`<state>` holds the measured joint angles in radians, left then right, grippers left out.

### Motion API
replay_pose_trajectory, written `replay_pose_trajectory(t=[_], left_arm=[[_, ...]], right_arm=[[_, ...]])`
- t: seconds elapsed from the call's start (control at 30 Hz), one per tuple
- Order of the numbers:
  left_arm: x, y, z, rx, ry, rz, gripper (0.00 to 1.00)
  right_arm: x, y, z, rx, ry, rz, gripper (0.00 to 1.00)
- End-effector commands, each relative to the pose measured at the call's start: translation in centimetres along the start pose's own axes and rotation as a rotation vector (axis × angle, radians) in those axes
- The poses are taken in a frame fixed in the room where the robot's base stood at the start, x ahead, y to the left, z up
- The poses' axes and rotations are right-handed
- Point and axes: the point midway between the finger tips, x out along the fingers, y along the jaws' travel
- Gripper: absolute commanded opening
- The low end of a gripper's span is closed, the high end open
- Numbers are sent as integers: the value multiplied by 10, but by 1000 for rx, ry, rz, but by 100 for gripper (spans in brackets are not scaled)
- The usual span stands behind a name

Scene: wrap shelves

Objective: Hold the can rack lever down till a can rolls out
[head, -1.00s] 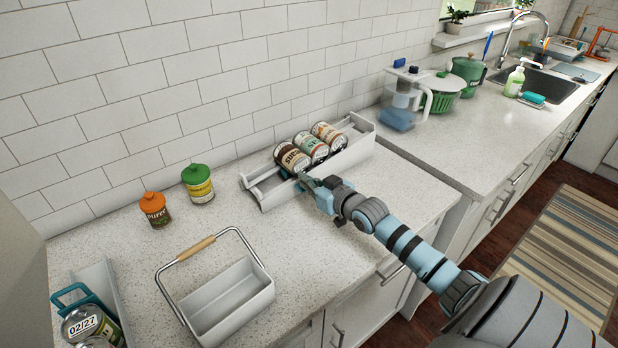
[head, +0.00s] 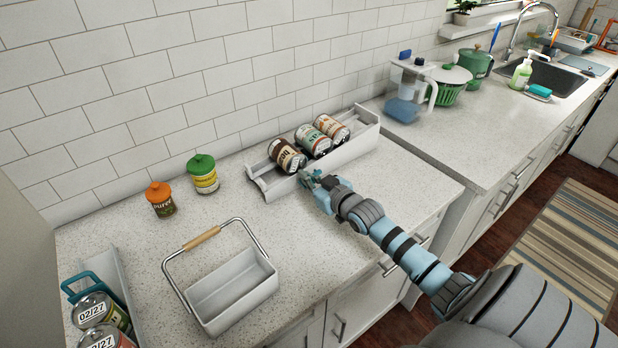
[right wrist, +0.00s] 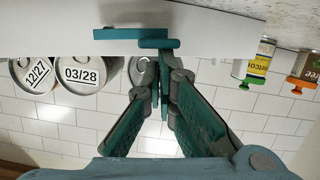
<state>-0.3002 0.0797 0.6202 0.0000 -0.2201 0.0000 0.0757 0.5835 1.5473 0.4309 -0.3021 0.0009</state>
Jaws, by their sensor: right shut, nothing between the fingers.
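The white can rack (head: 350,150) stands on the counter against the tiled wall. Three cans lie on their sides in it: a dark brown one (head: 287,155) nearest the lower left end, a green-and-white one (head: 313,140), and an orange-and-white one (head: 332,128). A gap parts the brown can from the other two. My right gripper (head: 312,178) is shut at the rack's front side, just below the brown can. In the right wrist view, its fingertips (right wrist: 155,42) meet at a teal bar (right wrist: 120,33), which looks like the lever; contact is unclear. My left gripper is not in view.
A white caddy (head: 232,293) with a wooden handle stands in front. An orange-lidded jar (head: 160,200) and a green-lidded jar (head: 203,175) stand left of the rack. A second holder with cans (head: 100,310) is at lower left. The counter between is clear.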

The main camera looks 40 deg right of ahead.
Motion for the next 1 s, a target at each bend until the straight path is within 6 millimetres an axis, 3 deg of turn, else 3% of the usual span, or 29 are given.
replay_pose_trajectory(t=[0.87, 1.0], left_arm=[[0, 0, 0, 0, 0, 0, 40], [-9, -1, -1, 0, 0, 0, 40]], right_arm=[[0, 0, 2, 1, -5, 0, 0], [-2, 0, -6, 2, -4, 0, 0]])
